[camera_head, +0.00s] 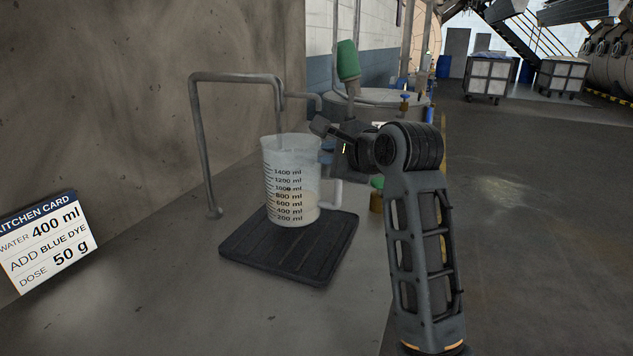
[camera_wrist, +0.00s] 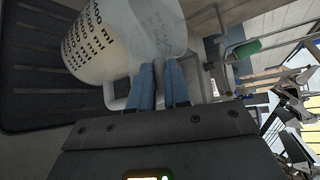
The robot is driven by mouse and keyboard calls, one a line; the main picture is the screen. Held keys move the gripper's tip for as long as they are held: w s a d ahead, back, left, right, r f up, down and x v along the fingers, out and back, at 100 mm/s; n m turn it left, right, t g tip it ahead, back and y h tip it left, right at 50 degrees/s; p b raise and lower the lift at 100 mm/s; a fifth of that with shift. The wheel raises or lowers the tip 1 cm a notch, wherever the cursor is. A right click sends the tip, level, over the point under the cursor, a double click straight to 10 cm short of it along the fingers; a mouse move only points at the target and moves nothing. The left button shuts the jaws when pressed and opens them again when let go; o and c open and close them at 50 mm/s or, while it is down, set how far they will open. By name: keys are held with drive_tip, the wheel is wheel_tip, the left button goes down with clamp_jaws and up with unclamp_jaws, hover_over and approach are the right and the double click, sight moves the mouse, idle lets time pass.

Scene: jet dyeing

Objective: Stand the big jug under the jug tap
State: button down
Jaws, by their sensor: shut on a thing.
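The big jug (camera_head: 283,170) is a translucent white measuring jug with ml marks, upright over the back part of a black ribbed mat (camera_head: 262,262). Its base looks to rest on the mat. Its lower part looks cream; I cannot tell if that is liquid. The jug tap (camera_head: 235,78) is a bent grey pipe whose spout comes down at the jug's rim.
A kitchen card (camera_head: 47,243) at the left reads water 400 ml, blue dye 50 g. A concrete wall (camera_head: 130,90) stands behind the worktop (camera_head: 180,300). A green-topped item (camera_head: 348,60) and a metal vessel (camera_head: 380,103) are behind my arm. Open floor lies to the right.

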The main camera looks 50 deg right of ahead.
sight(314, 178)
drive_tip(key=shift+w+a+f, duration=0.65)
drive_tip(key=shift+w+a, duration=0.05)
drive_tip(key=shift+w, duration=0.1)
drive_tip(key=shift+f, duration=1.95)
drive_tip(key=shift+f, duration=0.15)
drive_tip(key=c, duration=1.1)
unclamp_jaws()
drive_tip(key=p+v, duration=0.1)
drive_tip(key=v, duration=1.1)
